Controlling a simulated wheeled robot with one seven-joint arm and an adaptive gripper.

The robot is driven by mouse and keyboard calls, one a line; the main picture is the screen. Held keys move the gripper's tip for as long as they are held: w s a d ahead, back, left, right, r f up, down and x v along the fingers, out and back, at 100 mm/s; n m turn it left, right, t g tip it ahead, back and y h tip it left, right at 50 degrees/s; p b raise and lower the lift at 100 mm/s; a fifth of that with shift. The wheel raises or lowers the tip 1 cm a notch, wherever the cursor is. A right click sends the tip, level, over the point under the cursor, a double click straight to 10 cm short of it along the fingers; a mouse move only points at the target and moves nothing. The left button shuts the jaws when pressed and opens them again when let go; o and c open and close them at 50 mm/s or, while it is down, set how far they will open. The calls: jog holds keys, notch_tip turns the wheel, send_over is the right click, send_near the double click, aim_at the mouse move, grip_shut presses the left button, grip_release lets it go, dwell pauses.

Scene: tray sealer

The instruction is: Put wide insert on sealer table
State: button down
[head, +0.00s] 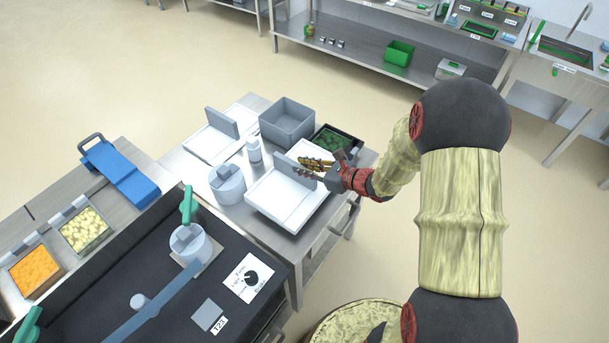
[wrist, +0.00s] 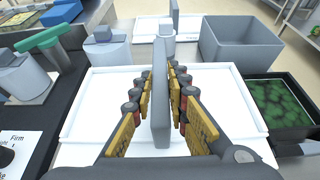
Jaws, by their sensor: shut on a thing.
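A white, shallow, tray-like insert (head: 275,207) with an upright grey plate (head: 296,175) is at the right of the steel table; I take it for the wide insert. My gripper (head: 318,172) is shut on the grey plate. In the wrist view the fingers (wrist: 158,105) lie on both sides of the plate (wrist: 161,100), above the white insert (wrist: 95,110). I cannot tell whether the insert touches the table. A similar white insert (head: 205,143) with a grey plate is further back. The dark sealer (head: 190,285) with a green-handled lever is at the lower left.
A grey bin (head: 287,121) and a black tray of green food (head: 337,141) stand close behind the held insert. A grey cylindrical piece (head: 227,184) and a small bottle (head: 253,150) are at its left. Open floor lies right of the table.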

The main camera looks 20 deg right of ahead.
aim_at(299, 176)
jog(key=shift+w+d+f, duration=0.15)
jog(key=shift+w+f, duration=0.05)
jog(key=shift+f, duration=0.05)
notch_tip(299, 176, down, 3)
jog(key=shift+w+d+f+b, duration=0.1)
jog(key=shift+w+f+b, duration=0.1)
jog(key=shift+b, duration=0.9)
jog(key=shift+s+r, duration=0.1)
jog(key=c, duration=2.2)
grip_release()
jog(key=shift+f, duration=0.25)
jog(key=o, duration=0.5)
jog(key=shift+c, duration=0.2)
